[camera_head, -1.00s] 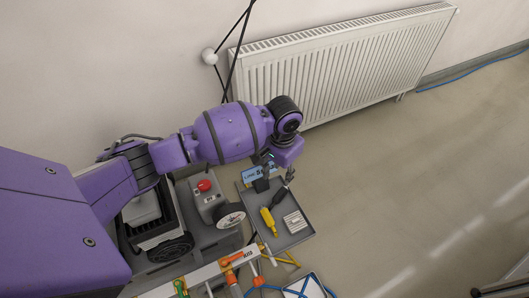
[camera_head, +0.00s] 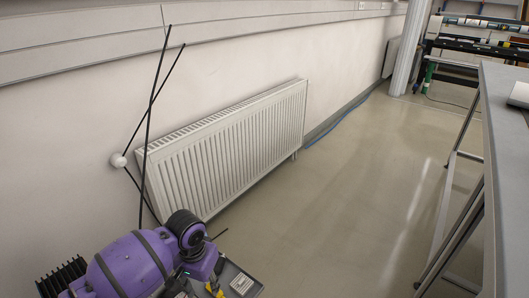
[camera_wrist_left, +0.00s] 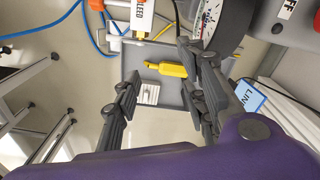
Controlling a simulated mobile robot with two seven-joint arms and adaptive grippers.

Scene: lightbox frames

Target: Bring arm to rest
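My purple left arm (camera_head: 128,266) reaches in at the bottom left of the head view. Its gripper (camera_head: 180,287) points down beside a grey tray (camera_head: 240,270) and is partly cut off by the bottom edge. In the left wrist view the gripper (camera_wrist_left: 158,68) has its two dark fingers apart, with nothing held between them. Beyond them lie a yellow-handled tool (camera_wrist_left: 167,69) and a white ribbed block (camera_wrist_left: 148,94) in the tray (camera_wrist_left: 132,66). My right arm and gripper show in neither view.
A white radiator (camera_head: 225,150) stands along the wall behind the arm, with crossed black rods (camera_head: 148,120) beside it. A grey table (camera_head: 500,150) stands at the right. The floor between is clear. A dial gauge (camera_wrist_left: 210,18) is near the fingers.

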